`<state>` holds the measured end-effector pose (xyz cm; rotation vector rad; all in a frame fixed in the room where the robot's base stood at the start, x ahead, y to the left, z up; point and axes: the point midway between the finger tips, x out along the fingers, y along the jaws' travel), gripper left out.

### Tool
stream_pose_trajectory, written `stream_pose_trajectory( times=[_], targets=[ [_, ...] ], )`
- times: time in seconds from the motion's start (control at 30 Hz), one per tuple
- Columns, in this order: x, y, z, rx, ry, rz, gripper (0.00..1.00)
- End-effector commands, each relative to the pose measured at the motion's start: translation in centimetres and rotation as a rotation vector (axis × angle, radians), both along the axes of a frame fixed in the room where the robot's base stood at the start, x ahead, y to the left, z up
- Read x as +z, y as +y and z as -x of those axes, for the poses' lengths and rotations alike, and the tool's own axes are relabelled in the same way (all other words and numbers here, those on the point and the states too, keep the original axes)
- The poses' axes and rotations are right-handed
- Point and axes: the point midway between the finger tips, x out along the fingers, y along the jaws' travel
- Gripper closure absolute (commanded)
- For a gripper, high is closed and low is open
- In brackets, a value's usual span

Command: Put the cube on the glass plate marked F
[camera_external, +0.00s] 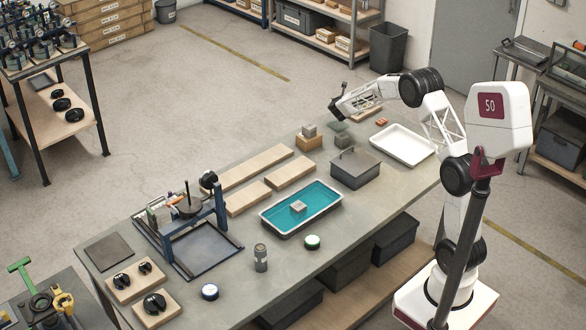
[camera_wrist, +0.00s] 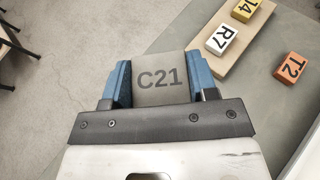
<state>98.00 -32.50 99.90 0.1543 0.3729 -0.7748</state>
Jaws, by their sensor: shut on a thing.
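My gripper (camera_wrist: 159,84) is shut on a grey cube (camera_wrist: 160,92) marked C21, held between its blue fingers in the wrist view. In the external view my gripper (camera_external: 337,108) is over the far edge of the long table, and the held cube is too small to make out. In the wrist view I cannot make out the plate; the cube and gripper hide part of the table.
Another grey cube sits on a wooden block (camera_external: 309,142). A white tray (camera_external: 402,145) is to the right. Marked tiles (camera_wrist: 228,38) lie on a board, with an orange tile (camera_wrist: 291,66) beside it.

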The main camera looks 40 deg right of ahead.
Motion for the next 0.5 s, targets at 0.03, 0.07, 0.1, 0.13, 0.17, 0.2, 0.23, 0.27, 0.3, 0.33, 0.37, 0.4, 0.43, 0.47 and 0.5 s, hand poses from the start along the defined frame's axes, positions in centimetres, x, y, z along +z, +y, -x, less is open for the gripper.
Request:
stream_pose_trajectory(
  times=[0.03,0.07,0.1,0.13,0.17,0.2,0.23,0.27,0.3,0.33,0.37,0.4,0.43,0.47,0.5],
  targets=[
    [-0.8,0.0,0.0,0.000,0.002,-0.001,0.79],
    [-1.3,0.0,0.0,-0.001,0.002,0.000,0.79],
    [-1.9,0.0,0.0,0.000,0.003,0.000,0.79],
    [-2.3,0.0,0.0,0.000,0.003,0.000,0.79],
    [-2.7,0.0,0.0,-0.001,0.002,0.000,0.79],
    [-3.1,0.0,0.0,-0.001,0.001,0.000,0.79],
    [-3.4,0.0,0.0,-0.001,0.000,0.000,0.79],
    [-3.7,0.0,0.0,-0.001,0.000,0.002,0.79],
    [-3.9,0.0,0.0,-0.001,0.000,0.002,0.79],
    [-4.1,0.0,0.0,-0.001,0.000,0.001,0.79],
    [-4.2,0.0,0.0,-0.001,-0.001,0.000,0.79],
    [-4.3,0.0,0.0,-0.001,-0.001,0.000,0.79],
    [-4.3,0.0,0.0,-0.001,-0.001,0.000,0.79],
    [-4.4,0.0,0.0,-0.001,-0.001,0.000,0.79],
    [-4.4,0.0,0.0,-0.001,-0.001,0.000,0.79]
  ],
)
